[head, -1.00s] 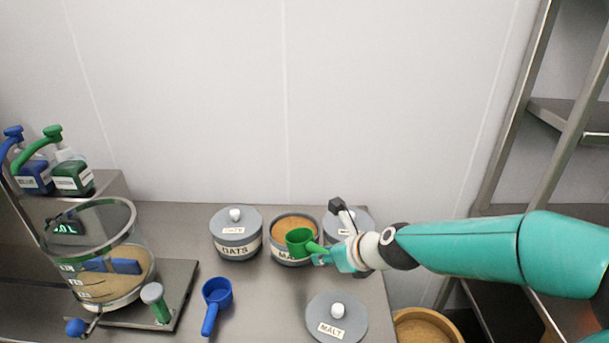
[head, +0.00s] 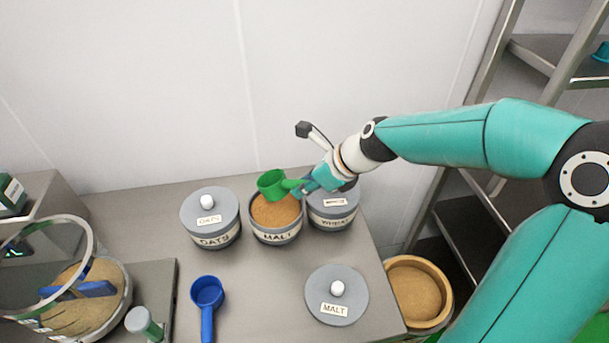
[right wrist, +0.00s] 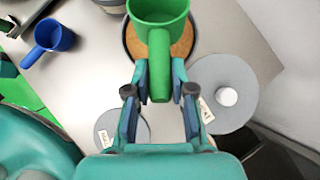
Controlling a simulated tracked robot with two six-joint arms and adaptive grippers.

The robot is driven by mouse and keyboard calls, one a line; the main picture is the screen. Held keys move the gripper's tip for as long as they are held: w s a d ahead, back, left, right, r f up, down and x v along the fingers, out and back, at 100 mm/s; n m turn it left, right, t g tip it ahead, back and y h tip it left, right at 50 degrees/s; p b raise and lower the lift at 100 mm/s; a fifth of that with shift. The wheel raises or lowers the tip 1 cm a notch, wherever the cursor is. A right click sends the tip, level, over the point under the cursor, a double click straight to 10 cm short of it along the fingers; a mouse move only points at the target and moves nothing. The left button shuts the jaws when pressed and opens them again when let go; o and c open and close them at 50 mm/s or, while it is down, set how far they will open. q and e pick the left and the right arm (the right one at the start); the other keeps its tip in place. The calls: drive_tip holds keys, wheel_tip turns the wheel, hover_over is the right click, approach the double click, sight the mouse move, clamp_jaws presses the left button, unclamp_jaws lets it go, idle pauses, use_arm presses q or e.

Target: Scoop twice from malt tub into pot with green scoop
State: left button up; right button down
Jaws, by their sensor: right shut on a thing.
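The green scoop (head: 272,184) is held by its handle in my right gripper (head: 306,186), which is shut on it. The scoop's cup is above the open malt tub (head: 277,237), which holds brown grain. In the right wrist view the scoop (right wrist: 158,14) covers much of the tub, and the handle lies between the fingers (right wrist: 159,85); what is in the cup cannot be told. The clear pot (head: 126,296) stands at the lower left, with tan grain and a blue paddle in it. The malt lid (head: 352,286) lies on the table. My left gripper is not in view.
The lidded oats tub (head: 212,228) stands left of the malt tub, and the lidded wheat tub (head: 333,214) stands right. A blue scoop (head: 207,292) lies in front. A tan-filled bin (head: 418,290) stands beside the table, near a metal shelf rack.

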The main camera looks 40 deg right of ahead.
sight(300, 216)
drive_tip(key=f+p, duration=0.1)
drive_tip(key=f, duration=0.1)
drive_tip(key=f+g+p, duration=0.1)
drive_tip(key=f+p, duration=0.1)
drive_tip(key=f, duration=0.1)
drive_tip(key=w+f+g+h+p, duration=0.1)
drive_tip(key=f, duration=0.1)
drive_tip(key=shift+a+f, duration=0.35)
drive_tip(key=shift+f, duration=0.05)
drive_tip(key=shift+w+a+r+p, duration=0.1)
drive_tip(key=shift+r+p, duration=0.1)
drive_tip(key=shift+p, duration=0.4)
drive_tip(key=shift+w+a+f, duration=0.15)
drive_tip(key=shift+w+a, duration=0.05)
drive_tip(key=shift+w, duration=0.25)
idle(0.8)
